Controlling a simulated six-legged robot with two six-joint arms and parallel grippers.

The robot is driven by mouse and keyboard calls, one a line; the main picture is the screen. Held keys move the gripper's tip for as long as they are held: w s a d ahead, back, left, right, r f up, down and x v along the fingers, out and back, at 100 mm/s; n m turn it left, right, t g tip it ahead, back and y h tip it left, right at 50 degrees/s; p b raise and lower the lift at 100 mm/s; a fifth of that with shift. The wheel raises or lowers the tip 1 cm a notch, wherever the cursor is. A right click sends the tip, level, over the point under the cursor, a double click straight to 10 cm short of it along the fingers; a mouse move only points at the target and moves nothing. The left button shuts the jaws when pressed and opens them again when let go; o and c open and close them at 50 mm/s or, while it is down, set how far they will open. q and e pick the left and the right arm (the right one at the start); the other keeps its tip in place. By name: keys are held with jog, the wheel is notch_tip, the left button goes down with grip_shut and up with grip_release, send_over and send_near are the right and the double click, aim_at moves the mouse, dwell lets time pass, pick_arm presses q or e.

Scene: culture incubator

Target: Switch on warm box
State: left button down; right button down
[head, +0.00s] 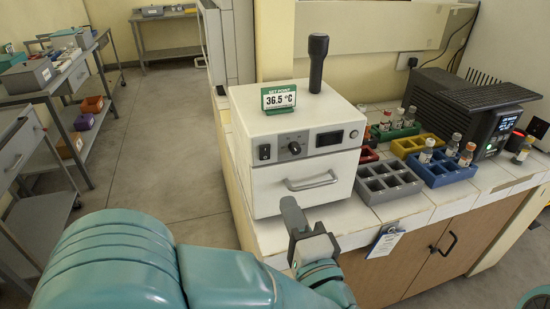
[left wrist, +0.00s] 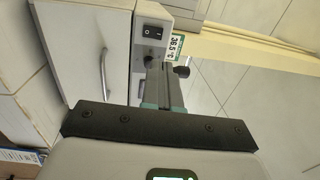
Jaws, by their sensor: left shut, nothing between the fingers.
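The warm box (head: 268,195) is a white cabinet on the tiled counter, with a front door and a bar handle (head: 312,183). Its upper front panel carries a black rocker switch (head: 264,152) at the left, a dark knob (head: 295,148) and a small dark display (head: 330,138). The switch also shows in the left wrist view (left wrist: 152,32); I cannot tell which way it is set. My left gripper (head: 292,212) is shut and empty, in front of the box and lower than the switch. In the left wrist view its fingers (left wrist: 160,85) point toward the panel. My right gripper is out of view.
A set-point card reading 36.5 °C (head: 279,97) and a dark upright cylinder (head: 317,63) stand on the box. Right of it are a grey rack (head: 388,183), coloured racks with vials and a black device (head: 455,105). A clipboard tag (head: 385,242) hangs at the counter's front.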

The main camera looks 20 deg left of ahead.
pick_arm(q)
jog(key=shift+s+d, duration=0.1)
jog(key=p, duration=0.2)
send_near(266, 148)
jog(key=x, duration=0.6)
jog(key=shift+w+a, duration=0.25)
jog(key=shift+a, duration=0.1)
jog(key=shift+w+r+p, duration=0.15)
jog(key=shift+r+p, duration=0.2)
jog(key=shift+p, duration=0.25)
jog(key=shift+f+h, duration=0.2)
jog(key=shift+h, duration=0.1)
jog(key=shift+a, duration=0.1)
